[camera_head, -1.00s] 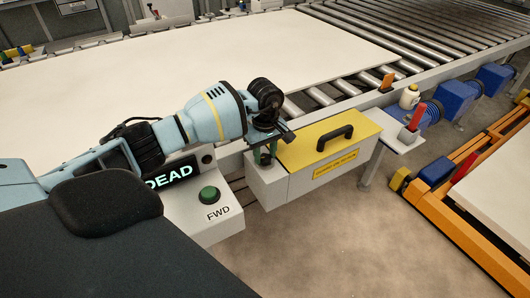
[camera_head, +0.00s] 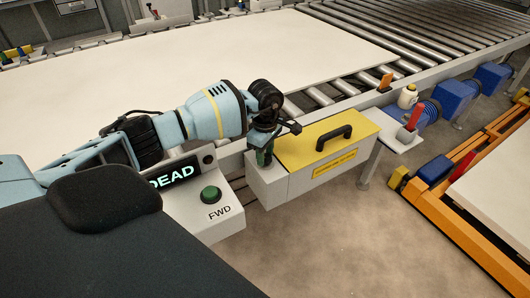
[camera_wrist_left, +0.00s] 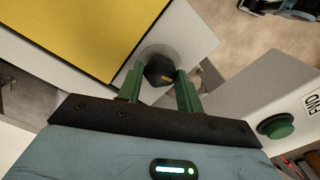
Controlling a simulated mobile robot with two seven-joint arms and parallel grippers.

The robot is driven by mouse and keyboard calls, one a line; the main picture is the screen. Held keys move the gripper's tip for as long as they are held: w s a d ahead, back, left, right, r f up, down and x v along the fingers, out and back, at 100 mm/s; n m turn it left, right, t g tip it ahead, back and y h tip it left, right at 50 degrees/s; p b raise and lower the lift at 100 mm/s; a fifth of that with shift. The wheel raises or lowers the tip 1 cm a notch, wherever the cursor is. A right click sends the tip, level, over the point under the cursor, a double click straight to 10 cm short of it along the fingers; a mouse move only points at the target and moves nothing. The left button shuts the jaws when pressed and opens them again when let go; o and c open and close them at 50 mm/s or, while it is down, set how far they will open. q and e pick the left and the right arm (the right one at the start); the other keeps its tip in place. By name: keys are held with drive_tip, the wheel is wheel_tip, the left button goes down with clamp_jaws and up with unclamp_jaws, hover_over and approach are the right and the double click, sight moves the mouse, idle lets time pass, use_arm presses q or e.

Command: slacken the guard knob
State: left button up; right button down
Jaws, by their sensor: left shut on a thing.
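The guard knob (camera_wrist_left: 160,70) is black and round with a small yellow mark, set on a pale round base on the grey box in the left wrist view. My left gripper (camera_wrist_left: 160,84) has green fingers, one on each side of the knob, shut on it. In the head view my left gripper (camera_head: 264,157) points down onto the small grey block at the left end of the yellow-lidded guard box (camera_head: 310,145). The knob is hidden there by the fingers and wrist. My right gripper is in neither view.
A black handle (camera_head: 334,138) rises from the yellow lid. A large white board (camera_head: 200,70) lies on rollers behind.

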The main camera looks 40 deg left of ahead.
use_arm(q)
drive_tip(key=o, duration=1)
drive_tip(key=shift+r, duration=3.95)
